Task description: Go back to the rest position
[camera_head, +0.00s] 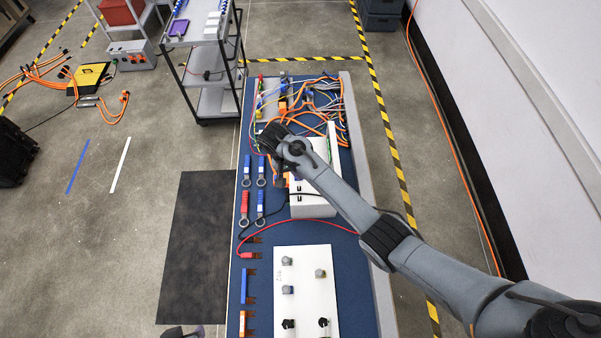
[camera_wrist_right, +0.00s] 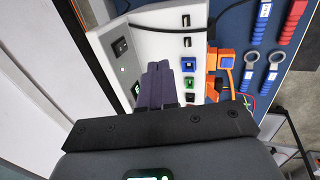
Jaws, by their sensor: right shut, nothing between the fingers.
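My right arm reaches in from the lower right in the camera_head view. Its wrist is over the far end of a white box (camera_head: 312,205) on the blue table. In the right wrist view my right gripper (camera_wrist_right: 167,72) is shut and empty, its purple-grey fingers together in front of the white box (camera_wrist_right: 150,42) with its switch and coloured sockets. I cannot tell whether the fingertips touch the box. Only a small dark and purple piece of my left gripper (camera_head: 184,332) shows at the bottom edge; its jaws cannot be made out.
An orange plug (camera_wrist_right: 226,60) sits beside the box. Blue and red ring-ended tools (camera_head: 244,207) lie left of it. A white panel with knobs (camera_head: 305,262) lies nearer. Tangled cables (camera_head: 310,95) fill the far end.

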